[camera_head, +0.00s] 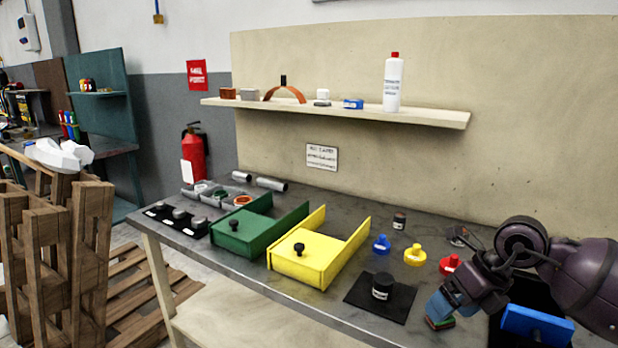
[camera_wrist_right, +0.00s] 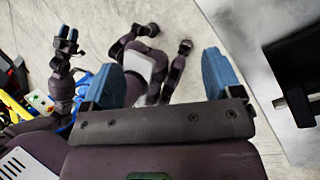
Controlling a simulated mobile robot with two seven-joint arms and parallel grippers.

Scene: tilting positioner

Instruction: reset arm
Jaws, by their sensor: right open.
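My right gripper (camera_head: 447,306) hangs over the right front part of the grey table (camera_head: 235,269), its blue fingers pointing down and left in the head view. In the right wrist view its blue fingers (camera_wrist_right: 165,80) stand wide apart with nothing between them, over the floor. A small green and red piece (camera_head: 440,323) shows just below the fingertips; I cannot tell whether they touch. A blue block-shaped part (camera_head: 538,325) stands right of the gripper, partly cut off. A purple arm with close-set blue fingertips (camera_wrist_right: 67,38), apparently my left, shows in the wrist view.
Yellow (camera_head: 307,268) and green (camera_head: 232,237) trays with black knobs stand on the table. A black jar (camera_head: 382,286) sits on a dark mat. Blue, yellow and red knobbed pieces (camera_head: 415,255) stand behind it.

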